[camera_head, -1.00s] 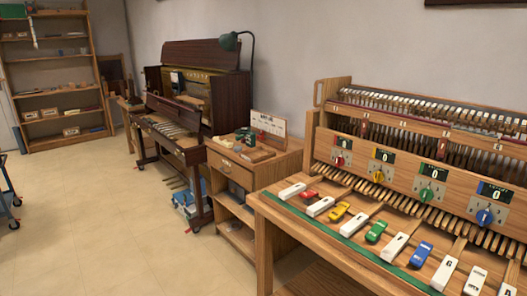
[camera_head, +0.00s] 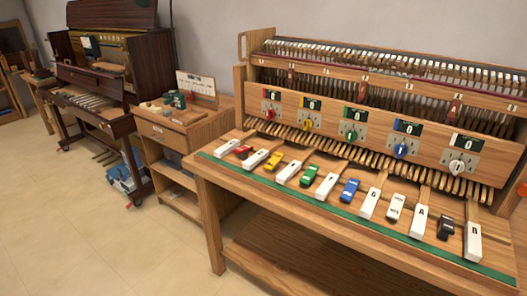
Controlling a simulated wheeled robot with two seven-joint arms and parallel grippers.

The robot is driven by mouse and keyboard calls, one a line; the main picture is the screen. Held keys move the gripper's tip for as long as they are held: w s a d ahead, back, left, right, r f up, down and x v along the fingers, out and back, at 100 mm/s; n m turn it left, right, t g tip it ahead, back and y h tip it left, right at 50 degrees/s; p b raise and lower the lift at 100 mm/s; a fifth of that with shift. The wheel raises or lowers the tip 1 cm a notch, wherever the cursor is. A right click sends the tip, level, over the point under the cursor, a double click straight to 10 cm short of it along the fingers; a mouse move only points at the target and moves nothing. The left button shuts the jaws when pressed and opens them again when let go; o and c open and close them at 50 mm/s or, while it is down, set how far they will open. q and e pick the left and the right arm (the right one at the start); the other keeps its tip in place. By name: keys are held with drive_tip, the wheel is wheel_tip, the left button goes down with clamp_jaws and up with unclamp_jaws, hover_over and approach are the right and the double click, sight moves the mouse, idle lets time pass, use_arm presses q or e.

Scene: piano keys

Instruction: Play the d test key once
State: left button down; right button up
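A row of white keys and small coloured blocks lies on the wooden bench's sloping front. The letters on the left keys are too small to read surely. By its place in the row, the second white key (camera_head: 255,159) appears to be D. It lies between the red block (camera_head: 243,151) and the yellow block (camera_head: 273,161). The leftmost white key (camera_head: 227,148) is beside the red block. Further right, G (camera_head: 370,203), A (camera_head: 419,222) and B (camera_head: 473,241) are legible. No key is seen pressed. Neither of my grippers is in view.
The test bench (camera_head: 205,190) has a green front strip and a panel with coloured knobs and displays reading 0. A small wooden cabinet (camera_head: 185,135) stands to its left, then an upright piano (camera_head: 115,60). The floor (camera_head: 70,220) in front is clear.

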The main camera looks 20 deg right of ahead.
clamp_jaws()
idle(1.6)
